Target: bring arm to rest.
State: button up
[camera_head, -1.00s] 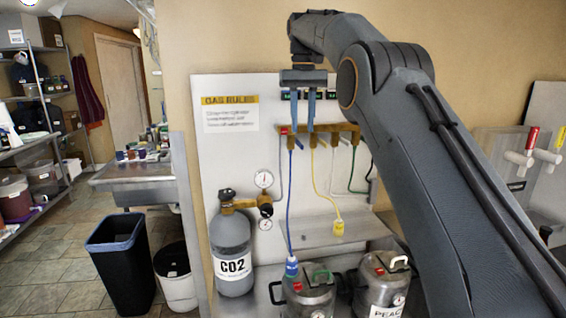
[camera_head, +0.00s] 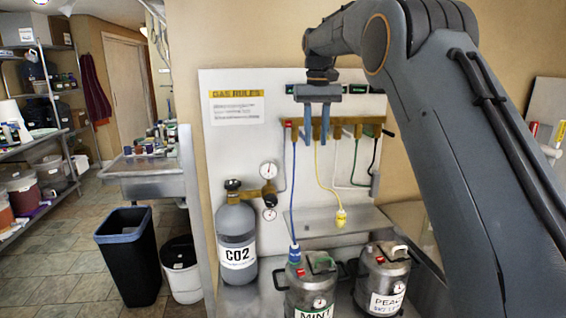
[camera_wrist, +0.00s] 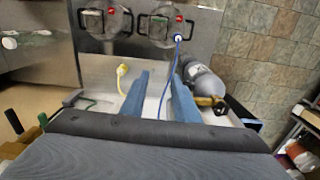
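My gripper (camera_head: 316,120) hangs from my raised arm in the head view, in front of the gas manifold (camera_head: 345,122). Its two blue-grey fingers point down with a gap between them. In the wrist view the fingers of my gripper (camera_wrist: 160,95) are spread apart. No object shows between their tips. The blue hose (camera_wrist: 167,75) passes through the view between and beyond them, and I cannot tell how close it is.
A CO2 cylinder (camera_head: 237,240) stands left of two kegs, MINT (camera_head: 310,290) and PEACH (camera_head: 384,278). A black bin (camera_head: 130,255) and a white bucket (camera_head: 181,270) stand on the floor at left.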

jog(key=s+d+f+m+b, duration=0.1)
jog(key=s+d+f+b, duration=0.15)
jog(key=s+f, duration=0.55)
jog(key=s+d+f+b, duration=0.2)
jog(key=s+d+f, duration=0.25)
jog(key=f, duration=0.55)
jog(key=s+d+f+b, duration=0.1)
jog(key=s+f, duration=0.3)
jog(key=s, duration=0.3)
jog(key=s+d+f+t, duration=0.1)
jog(key=s+f, duration=0.4)
jog(key=s, duration=0.3)
jog(key=s+d+f+b, duration=0.1)
jog(key=s+f, duration=0.4)
jog(key=s, duration=0.3)
jog(key=shift+m+b, duration=0.35)
jog(key=shift+m, duration=0.05)
